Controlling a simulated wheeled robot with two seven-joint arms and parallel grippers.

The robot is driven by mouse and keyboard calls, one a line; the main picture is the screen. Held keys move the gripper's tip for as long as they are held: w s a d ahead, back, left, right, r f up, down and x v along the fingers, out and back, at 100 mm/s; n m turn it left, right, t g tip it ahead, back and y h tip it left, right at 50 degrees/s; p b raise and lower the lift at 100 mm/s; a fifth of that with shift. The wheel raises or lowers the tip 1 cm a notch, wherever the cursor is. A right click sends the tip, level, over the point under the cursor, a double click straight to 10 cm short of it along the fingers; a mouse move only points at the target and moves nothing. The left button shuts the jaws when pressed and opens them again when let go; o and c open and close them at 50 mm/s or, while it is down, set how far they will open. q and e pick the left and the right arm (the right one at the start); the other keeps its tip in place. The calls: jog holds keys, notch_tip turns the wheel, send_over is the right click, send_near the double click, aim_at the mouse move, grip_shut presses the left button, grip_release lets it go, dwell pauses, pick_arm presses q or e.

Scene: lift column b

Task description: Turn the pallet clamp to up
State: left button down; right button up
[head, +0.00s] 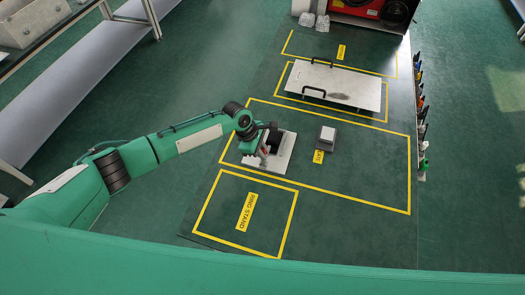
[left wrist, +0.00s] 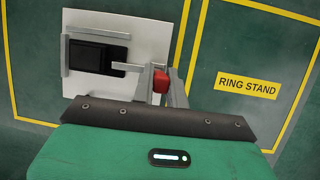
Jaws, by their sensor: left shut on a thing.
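A pale square pallet plate (head: 281,157) lies on the floor mat; it also shows in the left wrist view (left wrist: 150,28). A black block (left wrist: 92,57) sits on it between grey strips. The clamp is a grey bar (left wrist: 125,67) running from the block to a red grip (left wrist: 160,80), pointing right in the left wrist view. My left gripper (left wrist: 160,76) is shut on the red grip, one finger on each side. In the head view my left gripper (head: 263,153) is over the plate's left part and hides much of the clamp. My right gripper is not in view.
A small grey block (head: 327,135) stands right of the pallet. A large pale panel with black handles (head: 335,85) lies farther back. Yellow tape marks zones, including an empty ring stand zone (head: 262,190). Tools line the mat's right edge (head: 421,110).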

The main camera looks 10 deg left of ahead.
pick_arm(q)
jog(key=shift+s+r+p, duration=0.15)
jog(key=shift+p, duration=0.55)
jog(key=shift+s+a+f+m+t+h+p, duration=0.15)
jog(key=shift+s+f+m+t+h+p, duration=0.15)
jog(key=shift+s+t+p, duration=0.6)
jog(key=shift+s+a+f+m+t+h+p, duration=0.15)
jog(key=shift+s+f+t+p, duration=0.3)
jog(key=shift+t+p, duration=0.85)
jog(key=shift+s+a+f+m+t+h+p, duration=0.25)
jog(key=shift+s+t+p, duration=0.5)
jog(key=shift+p, duration=0.75)
jog(key=shift+s+d+f+t, duration=0.1)
jog(key=shift+f+t, duration=0.05)
jog(key=shift+t, duration=0.1)
